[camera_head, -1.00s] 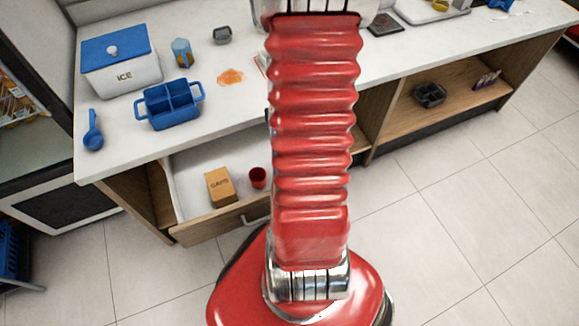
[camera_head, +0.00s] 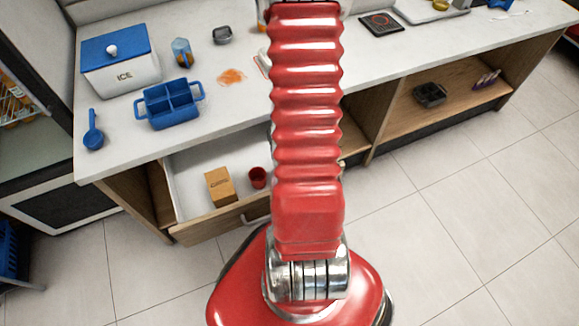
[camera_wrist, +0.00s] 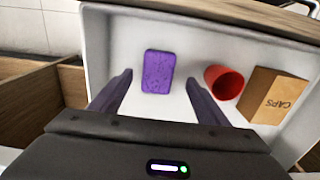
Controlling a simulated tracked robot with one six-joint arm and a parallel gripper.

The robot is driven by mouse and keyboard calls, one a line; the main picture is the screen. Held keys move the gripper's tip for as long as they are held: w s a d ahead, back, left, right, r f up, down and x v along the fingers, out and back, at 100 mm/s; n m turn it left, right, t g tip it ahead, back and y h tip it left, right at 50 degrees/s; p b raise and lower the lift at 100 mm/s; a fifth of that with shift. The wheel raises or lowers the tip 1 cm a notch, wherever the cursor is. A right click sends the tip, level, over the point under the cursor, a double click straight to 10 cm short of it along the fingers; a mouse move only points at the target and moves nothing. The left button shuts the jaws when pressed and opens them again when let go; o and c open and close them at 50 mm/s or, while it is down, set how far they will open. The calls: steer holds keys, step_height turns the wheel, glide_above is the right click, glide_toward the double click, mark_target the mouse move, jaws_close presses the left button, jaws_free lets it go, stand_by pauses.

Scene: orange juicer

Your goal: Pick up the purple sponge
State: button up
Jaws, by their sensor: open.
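The purple sponge (camera_wrist: 158,72) lies flat on the white floor of the open drawer (camera_wrist: 110,45) in the wrist view. My gripper (camera_wrist: 160,88) is open and empty, its two dark fingers pointing toward the sponge, which shows between and beyond the fingertips. I cannot tell how high the fingers are above it. In the head view the drawer (camera_head: 190,165) is pulled out under the counter. My red arm covers part of the drawer there, and the sponge and gripper are not seen.
A red cup (camera_wrist: 223,82) lies right of the sponge, close to the right finger. A cardboard CAPS box (camera_wrist: 270,97) stands beside it. The drawer walls rise around them. On the counter (camera_head: 130,135) stand a white ICE box (camera_head: 125,75) and a blue caddy (camera_head: 172,115).

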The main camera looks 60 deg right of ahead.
steer(key=shift+f, duration=0.2)
steer(key=shift+s+f, duration=0.15)
steer(key=shift+f, duration=2.3)
steer(key=shift+c, duration=0.6)
steer(key=c, duration=1)
steer(key=shift+d+r, duration=0.1)
steer(key=shift+r, duration=0.05)
step_height(320, 180, up, 10)
